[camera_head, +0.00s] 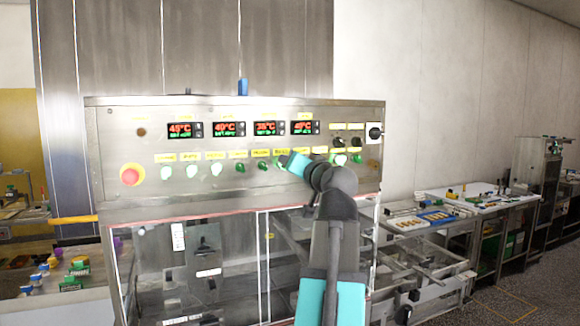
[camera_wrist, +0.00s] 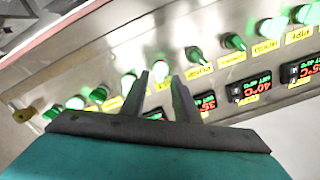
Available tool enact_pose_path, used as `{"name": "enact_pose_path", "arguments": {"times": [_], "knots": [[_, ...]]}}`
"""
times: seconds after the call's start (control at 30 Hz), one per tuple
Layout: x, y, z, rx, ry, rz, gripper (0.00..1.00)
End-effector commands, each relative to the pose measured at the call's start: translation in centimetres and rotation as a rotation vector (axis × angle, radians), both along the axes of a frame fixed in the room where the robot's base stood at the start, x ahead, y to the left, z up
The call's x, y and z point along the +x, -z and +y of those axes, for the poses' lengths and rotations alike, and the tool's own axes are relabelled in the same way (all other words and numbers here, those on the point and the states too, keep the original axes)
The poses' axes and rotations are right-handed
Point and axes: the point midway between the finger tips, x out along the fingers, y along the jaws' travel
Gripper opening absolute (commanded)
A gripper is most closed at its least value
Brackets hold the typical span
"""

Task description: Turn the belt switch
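The belt switch is one of a row of green rotary switches on the steel control panel (camera_head: 130,150); the labels are too small or blurred for me to tell which. My gripper (camera_head: 286,163) is in front of the right half of this row and hides some switches. In the wrist view my gripper (camera_wrist: 160,76) has its two fingers apart, with a lit green switch (camera_wrist: 160,68) showing between and just beyond the tips. I cannot tell whether they touch it. Two dark green switches (camera_wrist: 234,42) show to the right there.
Red temperature displays (camera_head: 225,129) sit above the switches. A red emergency button (camera_head: 131,175) is at the panel's left end and black knobs (camera_head: 340,142) at its right. Clear doors (camera_head: 190,270) lie below. A worktable (camera_head: 475,205) with small items stands at right.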

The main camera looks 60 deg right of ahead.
Motion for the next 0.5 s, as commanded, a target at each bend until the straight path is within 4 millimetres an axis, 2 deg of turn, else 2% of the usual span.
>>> {"name": "enact_pose_path", "arguments": {"times": [0.5], "knots": [[-6.1,0.3,4.5,-0.001,0.002,-0.002,0.28]]}}
